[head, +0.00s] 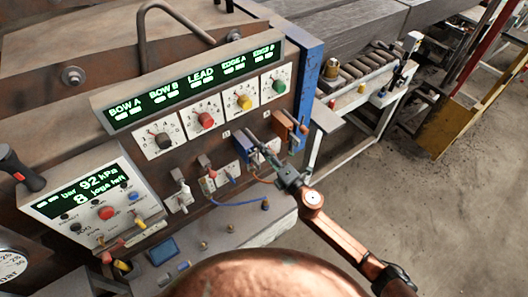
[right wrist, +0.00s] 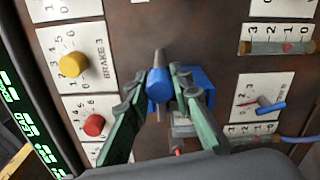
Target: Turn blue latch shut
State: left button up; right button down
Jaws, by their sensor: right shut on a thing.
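The blue latch (right wrist: 159,86) shows in the right wrist view as a rounded blue piece with a grey pin. A blue block (right wrist: 198,84) sits beside it on the brown panel. My right gripper (right wrist: 165,90) is shut on the blue latch, with a finger on each side. In the head view my right gripper (head: 278,167) reaches the panel from the lower right and hides part of the blue latch (head: 256,156). The latch's exact angle is hard to tell. My left gripper is not in view.
Red (head: 206,120), yellow (head: 244,102) and green (head: 279,86) knobs sit above, under a lit display (head: 195,83). A blue cable (head: 235,203) hangs below. Open floor lies to the right.

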jog(key=shift+s+a+f, duration=0.15)
jog(key=shift+f, duration=0.1)
jog(key=c, duration=2)
grip_release()
jog(key=shift+c, duration=0.2)
jog(key=shift+o, duration=0.4)
jog(key=shift+r, duration=0.15)
jog(key=v, duration=1.2)
